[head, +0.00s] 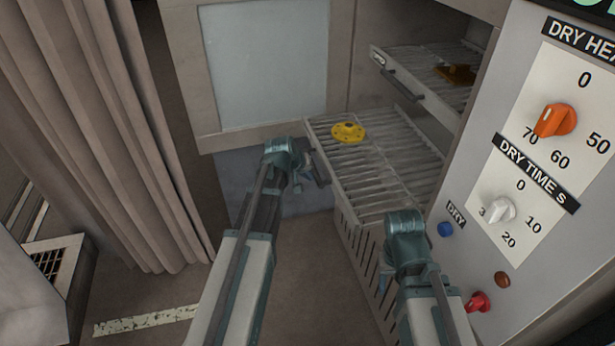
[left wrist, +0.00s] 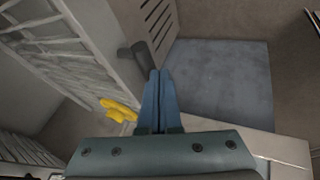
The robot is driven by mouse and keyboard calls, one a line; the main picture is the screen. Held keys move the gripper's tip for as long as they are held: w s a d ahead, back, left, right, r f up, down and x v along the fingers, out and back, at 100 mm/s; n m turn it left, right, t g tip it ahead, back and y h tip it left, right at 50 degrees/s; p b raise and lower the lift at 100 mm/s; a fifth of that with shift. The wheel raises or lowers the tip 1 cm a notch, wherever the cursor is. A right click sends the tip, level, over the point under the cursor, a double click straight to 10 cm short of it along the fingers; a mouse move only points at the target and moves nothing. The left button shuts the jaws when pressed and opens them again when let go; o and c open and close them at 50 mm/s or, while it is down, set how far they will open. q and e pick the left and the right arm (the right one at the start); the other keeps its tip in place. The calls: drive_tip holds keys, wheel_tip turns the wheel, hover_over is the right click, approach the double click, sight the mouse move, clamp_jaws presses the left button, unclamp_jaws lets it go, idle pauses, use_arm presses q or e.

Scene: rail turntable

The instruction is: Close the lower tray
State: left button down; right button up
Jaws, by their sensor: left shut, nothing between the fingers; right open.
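The lower tray (head: 375,190), a slatted metal drawer, stands pulled out of the cabinet. A yellow flanged disc (head: 348,132) lies on its slats, and it also shows in the left wrist view (left wrist: 118,109). The tray's dark handle (left wrist: 137,63) is on its front face. My left gripper (head: 303,180) is at that front face, beside the handle. Its fingers (left wrist: 157,95) are shut and empty; I cannot tell if they touch the handle. My right gripper (head: 405,228) is open at the tray's right side, near the control panel; its fingertips are hard to make out.
An upper tray (head: 425,60) with a handle and a dark yellow piece sits above, inside the cabinet. A control panel (head: 540,140) with knobs and buttons stands close on the right. A curtain (head: 100,120) hangs at left. The floor (head: 150,290) in front is clear.

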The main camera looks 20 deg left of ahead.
sight(378, 165)
use_arm(q)
drive_tip(key=w+d, duration=0.5)
drive_tip(key=d, duration=0.2)
drive_tip(key=w+d, duration=0.5)
drive_tip(key=d, duration=0.3)
drive_tip(key=w+d, duration=0.5)
drive_tip(key=d, duration=0.2)
drive_tip(key=shift+w+d, duration=0.1)
drive_tip(key=shift+d, duration=0.2)
drive_tip(key=shift+s+a+r, duration=0.1)
drive_tip(key=shift+s+a, duration=0.15)
drive_tip(key=shift+a, duration=0.05)
drive_tip(key=s+a, duration=0.1)
drive_tip(key=s+a+r+p, duration=0.1)
drive_tip(key=a, duration=0.1)
drive_tip(key=shift+s+r+p, duration=0.15)
drive_tip(key=shift+r+p, duration=0.05)
drive_tip(key=shift+p, duration=0.1)
drive_tip(key=p+v, duration=0.7)
drive_tip(key=v, duration=0.2)
drive_tip(key=shift+p, duration=0.3)
